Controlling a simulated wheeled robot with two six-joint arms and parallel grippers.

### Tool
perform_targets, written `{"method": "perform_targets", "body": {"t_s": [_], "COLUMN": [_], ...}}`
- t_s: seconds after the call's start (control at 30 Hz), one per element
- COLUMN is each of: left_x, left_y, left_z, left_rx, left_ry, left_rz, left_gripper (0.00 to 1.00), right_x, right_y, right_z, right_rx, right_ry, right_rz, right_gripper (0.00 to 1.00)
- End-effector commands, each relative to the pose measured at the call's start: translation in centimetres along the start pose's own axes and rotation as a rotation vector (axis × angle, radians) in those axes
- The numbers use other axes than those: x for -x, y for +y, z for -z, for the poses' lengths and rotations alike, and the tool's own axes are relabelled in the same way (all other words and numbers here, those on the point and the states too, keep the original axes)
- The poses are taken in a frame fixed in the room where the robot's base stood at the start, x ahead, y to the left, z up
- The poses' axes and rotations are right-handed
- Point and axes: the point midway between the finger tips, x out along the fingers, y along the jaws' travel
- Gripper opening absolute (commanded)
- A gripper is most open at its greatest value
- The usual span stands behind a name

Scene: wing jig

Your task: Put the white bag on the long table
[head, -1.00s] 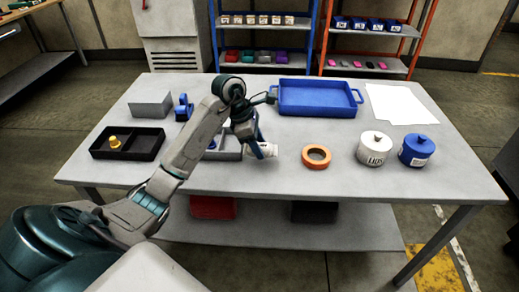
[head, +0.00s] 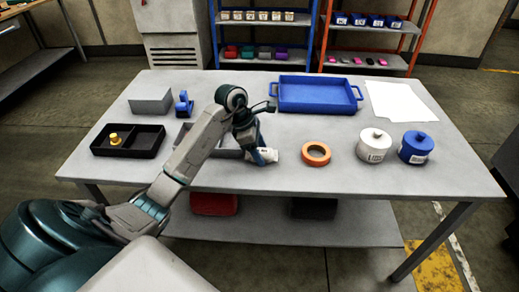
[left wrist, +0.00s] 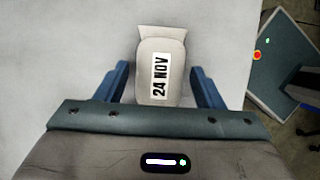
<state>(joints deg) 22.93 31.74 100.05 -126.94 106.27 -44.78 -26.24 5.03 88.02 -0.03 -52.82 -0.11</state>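The white bag (head: 268,155) lies on the grey long table (head: 330,182), near the middle of its front part. In the left wrist view the bag (left wrist: 160,70) shows a "24 NOV" label. My left gripper (head: 260,156) is low over the table at the bag. In the left wrist view its two blue fingers (left wrist: 162,88) stand on either side of the bag, with a gap on each side, so it is open. Part of the bag is hidden behind a finger in the head view. My right gripper is not in view.
An orange ring (head: 316,153) lies just right of the bag, then a white canister (head: 373,147) and a blue canister (head: 415,149). A blue tray (head: 317,96) is behind. A black divided tray (head: 128,153) is at left; a grey tray (head: 230,154) is partly behind my arm.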

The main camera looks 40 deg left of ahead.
Motion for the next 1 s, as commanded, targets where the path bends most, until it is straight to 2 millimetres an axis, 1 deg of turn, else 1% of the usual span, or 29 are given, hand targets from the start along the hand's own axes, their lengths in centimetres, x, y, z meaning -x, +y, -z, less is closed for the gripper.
{"method": "perform_targets", "body": {"t_s": [0.4,0.43,0.47,0.5,0.57,0.6,0.8,0.9,1.0], "left_x": [0.3,0.3,0.6,1.3,2.5,3.4,7.9,9.7,11.1], "left_y": [0.0,0.0,0.1,0.1,0.1,0.2,0.1,0.1,0.1], "left_z": [-0.1,-0.1,-0.1,0.0,0.0,0.0,0.0,0.0,-0.1], "left_rx": [0.000,0.000,-0.001,-0.001,-0.002,-0.002,-0.002,-0.001,-0.001], "left_ry": [0.000,0.000,0.001,0.002,0.002,0.002,0.002,0.002,0.000], "left_rz": [0.000,0.000,-0.002,-0.005,-0.006,-0.007,-0.006,-0.005,-0.003], "left_gripper": [0.69,0.69,0.69,0.69,0.69,0.69,0.69,0.69,0.69], "right_x": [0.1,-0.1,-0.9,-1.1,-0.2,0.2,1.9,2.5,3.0], "right_y": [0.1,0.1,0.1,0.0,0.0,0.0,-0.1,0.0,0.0], "right_z": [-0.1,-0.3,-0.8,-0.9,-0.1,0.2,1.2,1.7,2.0], "right_rx": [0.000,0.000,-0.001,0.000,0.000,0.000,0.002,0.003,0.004], "right_ry": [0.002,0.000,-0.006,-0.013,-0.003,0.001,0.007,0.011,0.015], "right_rz": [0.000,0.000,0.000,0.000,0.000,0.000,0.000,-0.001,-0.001], "right_gripper": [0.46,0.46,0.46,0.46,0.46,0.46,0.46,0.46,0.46]}}
